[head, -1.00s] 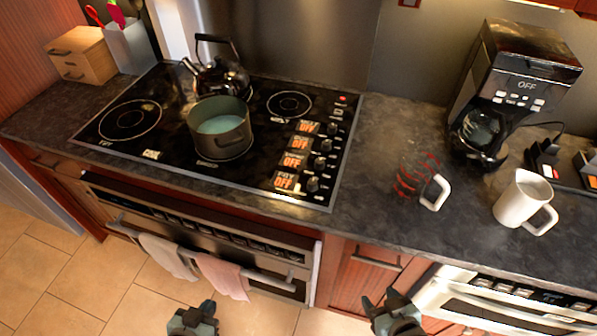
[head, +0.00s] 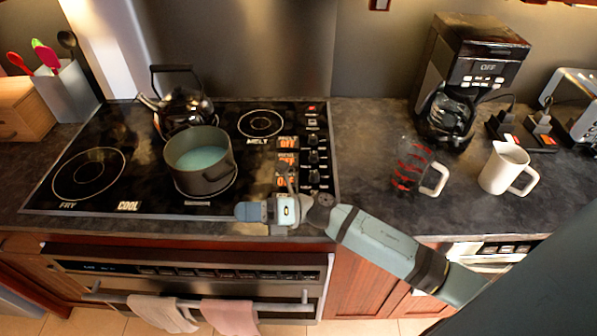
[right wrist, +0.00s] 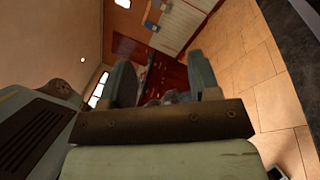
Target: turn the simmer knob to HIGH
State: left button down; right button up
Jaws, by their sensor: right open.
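The black cooktop (head: 120,195) has a column of knobs (head: 313,157) along its right side, with orange displays (head: 287,143) beside them. The upper displays read OFF; which knob is simmer I cannot read. My right gripper (head: 285,195) is over the front right corner of the cooktop, just below and left of the knobs, and hides part of the lowest display area. It is open. The right wrist view shows its two fingers (right wrist: 162,75) apart, with nothing held between them; no knob is clear there. My left gripper is not in view.
A dark pot (head: 205,175) with bluish liquid and a kettle (head: 184,108) stand on the cooktop left of my gripper. Right of it are a measuring cup (head: 414,165), a white pitcher (head: 503,170) and a coffee maker (head: 470,70). The countertop (head: 370,135) directly right of the knobs is clear.

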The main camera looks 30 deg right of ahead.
jog(key=w+d+f+n+g+h, duration=0.25)
jog(key=n+g+h, duration=0.35)
jog(key=n, duration=0.6)
jog(key=n+g+h, duration=0.1)
jog(key=n+h, duration=0.5)
jog(key=h, duration=0.6)
send_near(315, 173)
jog(key=f, duration=0.2)
jog(key=f+p, duration=0.1)
jog(key=f, duration=0.5)
jog(key=shift+w+a, duration=0.1)
jog(key=shift+a, duration=0.15)
jog(key=shift+f, duration=0.6)
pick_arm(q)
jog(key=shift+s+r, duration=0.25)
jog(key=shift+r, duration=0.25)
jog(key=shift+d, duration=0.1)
pick_arm(e)
jog(key=c, duration=0.9)
